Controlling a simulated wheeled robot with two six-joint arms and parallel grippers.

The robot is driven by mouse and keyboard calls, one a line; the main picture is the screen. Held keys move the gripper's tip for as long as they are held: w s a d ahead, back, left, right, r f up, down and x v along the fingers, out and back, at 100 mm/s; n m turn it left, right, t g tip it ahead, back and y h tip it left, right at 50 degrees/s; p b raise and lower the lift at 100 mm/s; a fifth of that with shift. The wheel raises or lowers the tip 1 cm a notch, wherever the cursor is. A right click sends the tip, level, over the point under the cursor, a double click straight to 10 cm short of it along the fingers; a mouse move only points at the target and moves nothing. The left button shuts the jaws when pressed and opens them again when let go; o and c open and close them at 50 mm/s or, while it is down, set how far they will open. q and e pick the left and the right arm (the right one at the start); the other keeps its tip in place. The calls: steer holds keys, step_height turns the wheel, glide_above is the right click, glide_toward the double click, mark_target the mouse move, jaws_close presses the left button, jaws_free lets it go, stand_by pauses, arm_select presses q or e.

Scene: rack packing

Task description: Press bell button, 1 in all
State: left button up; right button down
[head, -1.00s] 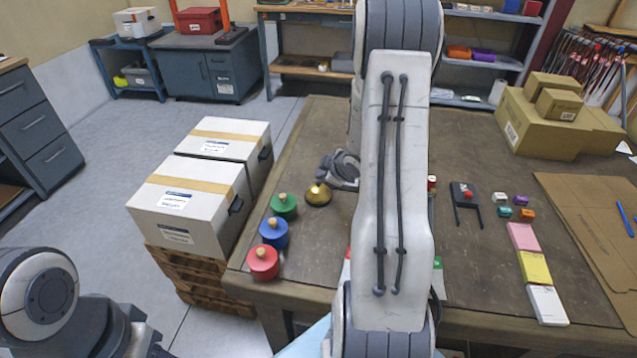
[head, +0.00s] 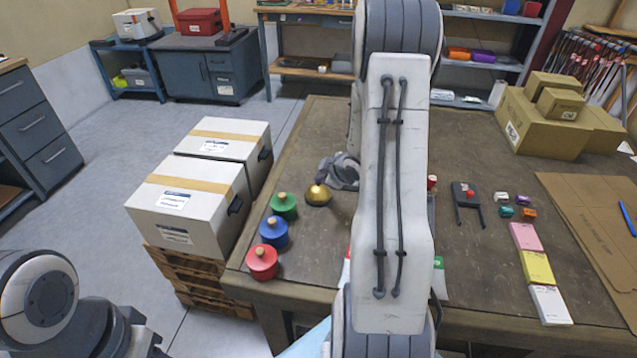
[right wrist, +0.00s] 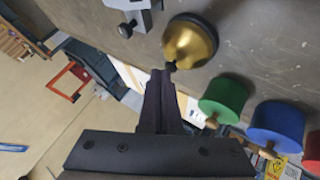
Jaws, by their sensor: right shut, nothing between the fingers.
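The bell is a gold dome on a dark base (head: 318,196), standing on the table near its left edge. It also shows in the right wrist view (right wrist: 190,42), with a small dark button at the dome's tip. My right gripper (head: 323,175) is shut and empty, with its fingertips right by the bell's top. In the right wrist view the closed fingers (right wrist: 164,76) end at the button; I cannot tell whether they touch it. My left arm shows at the lower left of the head view, but its gripper is out of view.
Green (head: 284,207), blue (head: 273,233) and red (head: 262,263) cylinders with wooden knobs line the table's left edge near the bell. White boxes (head: 190,205) on a pallet stand left of the table. My right arm hides the table's middle.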

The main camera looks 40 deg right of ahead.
steer(key=shift+f, duration=0.3)
steer(key=shift+r, duration=0.1)
stand_by(0.3)
steer(key=shift+r+p, duration=0.65)
steer(key=shift+r, duration=0.15)
step_height(320, 180, up, 5)
steer(key=p, duration=0.4)
steer(key=shift+p, duration=0.35)
steer(key=shift+a, duration=0.1)
